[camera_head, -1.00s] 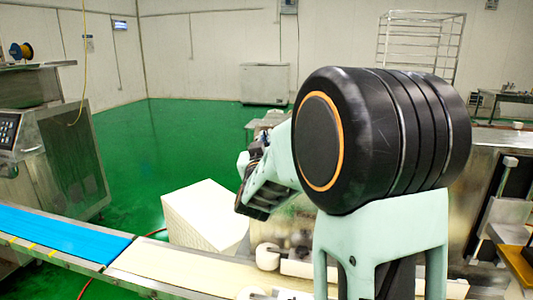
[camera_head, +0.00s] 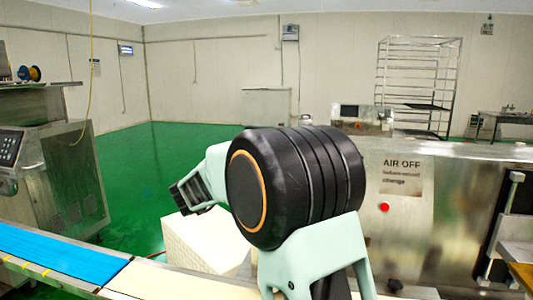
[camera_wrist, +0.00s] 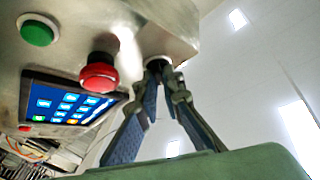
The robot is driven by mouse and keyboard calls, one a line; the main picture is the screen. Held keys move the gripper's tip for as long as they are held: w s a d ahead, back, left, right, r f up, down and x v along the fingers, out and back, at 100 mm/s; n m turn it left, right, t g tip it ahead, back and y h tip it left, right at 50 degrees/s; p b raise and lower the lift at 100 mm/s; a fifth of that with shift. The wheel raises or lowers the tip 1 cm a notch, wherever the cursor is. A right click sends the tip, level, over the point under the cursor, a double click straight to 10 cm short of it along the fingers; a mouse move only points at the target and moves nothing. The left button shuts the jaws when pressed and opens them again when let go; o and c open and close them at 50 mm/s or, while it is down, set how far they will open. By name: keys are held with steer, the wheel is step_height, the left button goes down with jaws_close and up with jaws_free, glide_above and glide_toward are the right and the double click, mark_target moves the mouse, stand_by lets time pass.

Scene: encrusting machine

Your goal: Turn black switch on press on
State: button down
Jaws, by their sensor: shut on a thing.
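The black switch (camera_wrist: 157,61) sticks out from the metal underside edge of a machine panel in the wrist view, right of a red mushroom button. My gripper (camera_wrist: 163,76) has its two fingers drawn together at the tips around the switch, shut on it. The fingertips partly cover the switch, and I cannot tell its turned position. In the head view my arm's dark joint fills the middle, and I cannot make out the switch there.
The red button (camera_wrist: 99,73), a green button (camera_wrist: 38,31) and a lit blue touch panel (camera_wrist: 70,104) sit close to the fingers. In the head view a conveyor with a blue belt (camera_head: 58,252) runs at lower left. A steel rack (camera_head: 419,85) stands at the back.

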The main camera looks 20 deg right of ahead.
steer(key=shift+r+m+g+p, duration=0.1)
steer(key=shift+m+g+p, duration=0.35)
steer(key=shift+m+g, duration=0.6)
steer(key=shift+m+h, duration=0.3)
steer(key=shift+m, duration=0.15)
steer(key=c, duration=2.1)
jaws_free()
steer(key=shift+t, duration=0.25)
steer(key=shift+a, duration=0.15)
steer(key=v, duration=1.1)
steer(key=shift+s+a, duration=0.2)
steer(key=shift+a, duration=0.15)
